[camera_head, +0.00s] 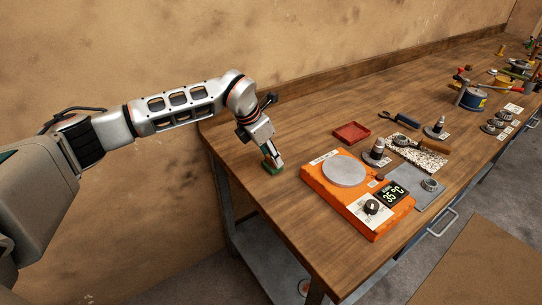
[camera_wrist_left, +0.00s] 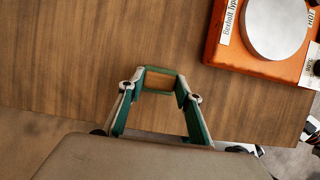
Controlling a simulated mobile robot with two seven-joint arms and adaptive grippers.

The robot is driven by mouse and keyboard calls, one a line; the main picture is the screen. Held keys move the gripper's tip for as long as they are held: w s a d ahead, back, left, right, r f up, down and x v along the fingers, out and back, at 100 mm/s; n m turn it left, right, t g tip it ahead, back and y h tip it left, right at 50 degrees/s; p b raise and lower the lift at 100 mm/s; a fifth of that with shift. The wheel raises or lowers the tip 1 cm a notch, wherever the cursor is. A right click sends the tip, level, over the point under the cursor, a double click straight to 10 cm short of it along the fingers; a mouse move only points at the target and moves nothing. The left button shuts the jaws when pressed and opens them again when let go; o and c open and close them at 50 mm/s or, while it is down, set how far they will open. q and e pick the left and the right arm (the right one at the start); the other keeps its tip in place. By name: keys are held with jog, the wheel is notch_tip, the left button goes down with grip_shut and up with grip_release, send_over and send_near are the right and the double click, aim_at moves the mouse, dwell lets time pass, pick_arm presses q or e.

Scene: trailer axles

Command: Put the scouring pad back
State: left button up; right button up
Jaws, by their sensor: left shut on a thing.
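The scouring pad (camera_head: 273,168) is a small green piece at my left gripper's fingertips, near the table's left end. My left gripper (camera_head: 270,158) points down and is shut on it, just above or touching the wood; I cannot tell which. In the left wrist view, my left gripper (camera_wrist_left: 160,86) shows two green-lined fingers with the pad's green edge (camera_wrist_left: 159,69) across their tips. The fingers hide part of the pad. My right gripper is in neither view.
An orange hot plate (camera_head: 345,208) with a round grey top (camera_head: 343,171) stands right of my left gripper; it also shows in the wrist view (camera_wrist_left: 230,50). A shallow red tray (camera_head: 351,133) lies behind it. Tools and weights (camera_head: 377,150) stand further right. Bare wood surrounds the pad.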

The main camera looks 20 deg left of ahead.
pick_arm(q)
jog(key=shift+f, duration=0.35)
jog(key=o, duration=1.1)
jog(key=shift+f, duration=0.1)
jog(key=shift+c, duration=0.2)
jog(key=b+v, duration=0.1)
jog(key=v, duration=1.1)
